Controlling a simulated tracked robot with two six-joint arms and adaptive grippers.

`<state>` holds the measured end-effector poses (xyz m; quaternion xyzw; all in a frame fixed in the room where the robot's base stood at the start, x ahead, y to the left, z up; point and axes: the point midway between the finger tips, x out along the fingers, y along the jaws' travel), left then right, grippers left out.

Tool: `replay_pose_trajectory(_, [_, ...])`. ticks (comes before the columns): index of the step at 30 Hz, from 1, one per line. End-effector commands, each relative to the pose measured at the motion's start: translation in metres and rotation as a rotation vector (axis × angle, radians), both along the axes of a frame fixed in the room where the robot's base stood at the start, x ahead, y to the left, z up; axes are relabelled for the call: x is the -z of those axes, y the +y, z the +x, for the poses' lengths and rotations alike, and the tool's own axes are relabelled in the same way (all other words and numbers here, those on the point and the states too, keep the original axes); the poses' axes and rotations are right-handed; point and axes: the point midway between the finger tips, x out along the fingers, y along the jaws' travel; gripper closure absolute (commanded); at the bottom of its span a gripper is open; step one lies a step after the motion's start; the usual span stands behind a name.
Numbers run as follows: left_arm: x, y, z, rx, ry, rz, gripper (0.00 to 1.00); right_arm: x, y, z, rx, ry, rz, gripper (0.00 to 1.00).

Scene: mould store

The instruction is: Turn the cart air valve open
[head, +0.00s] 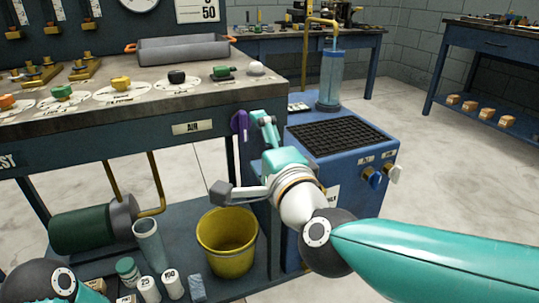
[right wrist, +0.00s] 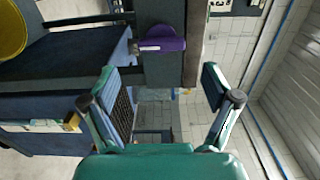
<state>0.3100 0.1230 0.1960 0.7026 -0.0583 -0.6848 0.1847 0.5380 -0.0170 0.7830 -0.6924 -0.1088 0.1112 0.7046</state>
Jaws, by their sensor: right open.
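A purple valve handle (head: 238,122) shows at the right end of the bench front, beside a plate marked AIR (head: 193,127). In the right wrist view the purple handle (right wrist: 163,44) lies ahead of the fingers, roughly midway between them, on a stem from a dark post. My right gripper (head: 239,154) is open and empty in front of the bench corner. Its two fingers are spread wide in the right wrist view (right wrist: 160,80), apart from the handle. My left gripper is out of view; only part of that arm shows at bottom left.
A yellow bucket (head: 227,243) sits on the bench's lower shelf, beside jars and a green tank (head: 90,226). Open floor lies further right.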

Motion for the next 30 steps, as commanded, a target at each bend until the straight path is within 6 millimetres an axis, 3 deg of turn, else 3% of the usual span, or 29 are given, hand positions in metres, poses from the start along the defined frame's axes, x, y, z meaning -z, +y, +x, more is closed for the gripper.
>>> replay_pose_trajectory(3, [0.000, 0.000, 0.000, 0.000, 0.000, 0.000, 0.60, 0.000, -0.007, -0.022, -0.002, -0.002, 0.001, 0.12])
replay_pose_trajectory(9, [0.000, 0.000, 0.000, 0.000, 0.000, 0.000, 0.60, 0.000, -0.014, -0.043, 0.000, -0.002, 0.001, 0.12])
replay_pose_trajectory(23, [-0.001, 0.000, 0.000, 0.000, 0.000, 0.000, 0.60, 0.001, -0.021, -0.043, 0.013, 0.004, 0.000, 0.12])
replay_pose_trajectory(26, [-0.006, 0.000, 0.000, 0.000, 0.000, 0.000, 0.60, 0.013, -0.034, -0.029, 0.051, 0.038, -0.015, 0.12])
replay_pose_trajectory(29, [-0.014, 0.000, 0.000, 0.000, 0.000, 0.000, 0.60, 0.047, -0.051, -0.005, 0.104, 0.116, -0.052, 0.12])
replay_pose_trajectory(30, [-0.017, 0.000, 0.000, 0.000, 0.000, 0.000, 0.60, 0.068, -0.059, 0.005, 0.127, 0.161, -0.073, 0.12])
